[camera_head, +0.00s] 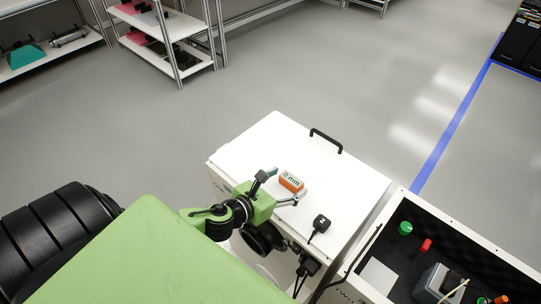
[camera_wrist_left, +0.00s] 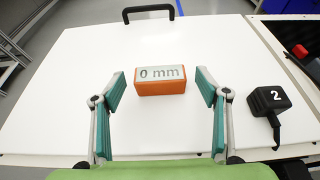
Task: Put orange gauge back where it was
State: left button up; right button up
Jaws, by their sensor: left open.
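The orange gauge (camera_head: 291,182), a small block with a pale face reading "0 mm", lies on the white cabinet top (camera_head: 262,143). In the left wrist view the gauge (camera_wrist_left: 160,80) sits centred just beyond and between the fingertips. My left gripper (camera_head: 281,191) is open, with its two teal fingers spread to either side of the gauge; the fingers also show in the wrist view (camera_wrist_left: 159,90). My right gripper is not in view.
A black plug marked 2 (camera_wrist_left: 269,99) with a cable lies right of the gauge. A black handle (camera_head: 326,140) stands at the cabinet's far edge. An open case (camera_head: 464,240) with dark foam, coloured knobs and a grey device is at the lower right. Shelves (camera_head: 170,30) stand at the back left.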

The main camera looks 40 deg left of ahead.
pick_arm(q)
jog(key=b+v, duration=0.1)
jog(key=v, duration=0.8)
jog(key=shift+f, duration=0.1)
dwell(0.3)
